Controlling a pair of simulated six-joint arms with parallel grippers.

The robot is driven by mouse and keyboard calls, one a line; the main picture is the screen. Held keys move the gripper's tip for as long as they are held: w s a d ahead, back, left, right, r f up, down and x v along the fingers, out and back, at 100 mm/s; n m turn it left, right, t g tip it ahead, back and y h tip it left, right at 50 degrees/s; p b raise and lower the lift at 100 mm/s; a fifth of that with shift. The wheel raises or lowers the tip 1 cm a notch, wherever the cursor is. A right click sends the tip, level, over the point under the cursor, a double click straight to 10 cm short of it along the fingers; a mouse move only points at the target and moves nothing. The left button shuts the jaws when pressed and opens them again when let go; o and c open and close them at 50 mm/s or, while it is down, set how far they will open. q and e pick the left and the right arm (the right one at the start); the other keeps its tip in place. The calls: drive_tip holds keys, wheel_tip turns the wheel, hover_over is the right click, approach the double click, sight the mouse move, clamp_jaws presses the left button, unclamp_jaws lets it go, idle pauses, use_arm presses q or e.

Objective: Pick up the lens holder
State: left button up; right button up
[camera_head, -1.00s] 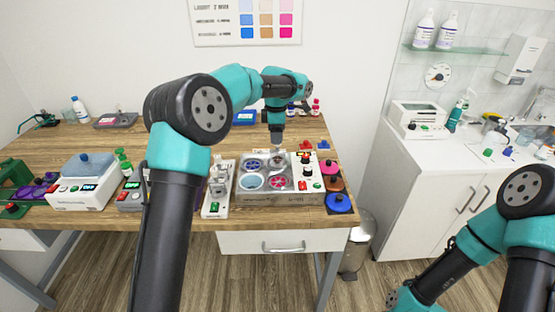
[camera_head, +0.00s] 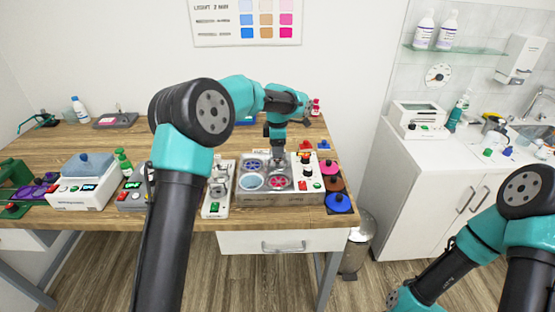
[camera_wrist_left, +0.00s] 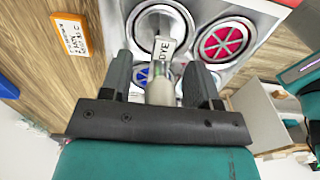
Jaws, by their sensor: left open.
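The lens holder, as far as I can tell, is the pale upright piece with a "DYE" label (camera_wrist_left: 163,50). In the left wrist view it stands at a round well of the metal dye unit (camera_wrist_left: 250,15) and reaches between my fingers. My left gripper (camera_wrist_left: 160,88) is open, with one dark finger on each side of the piece; I see no clear contact. In the head view my left gripper (camera_head: 278,160) points down over the back right well of the dye unit (camera_head: 239,187) and hides most of that well and the piece. My right gripper is out of view.
The unit has a blue-spoked well (camera_head: 253,165), a light blue well (camera_head: 251,181) and a red-spoked well (camera_head: 279,183). A control panel (camera_head: 308,172) and coloured discs (camera_head: 339,202) lie to the right. A white device (camera_head: 217,192) stands close on the left.

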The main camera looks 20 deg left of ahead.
use_arm(q)
drive_tip(key=shift+c, duration=0.3)
clamp_jaws()
drive_tip(key=shift+r, duration=0.1)
drive_tip(key=shift+r, duration=1.8)
drive_tip(key=s+d, duration=0.2)
drive_tip(key=s, duration=0.5)
drive_tip(key=s+d+r, duration=0.1)
drive_tip(key=s+d, duration=0.1)
drive_tip(key=s, duration=0.6)
drive_tip(key=shift+s+d, duration=0.2)
drive_tip(key=shift+d, duration=0.05)
drive_tip(key=shift+r, duration=0.1)
drive_tip(key=w+a, duration=0.4)
drive_tip(key=a, duration=0.6)
drive_tip(key=shift+a+r, duration=0.2)
drive_tip(key=shift+r, duration=0.15)
drive_tip(key=shift+w, duration=0.1)
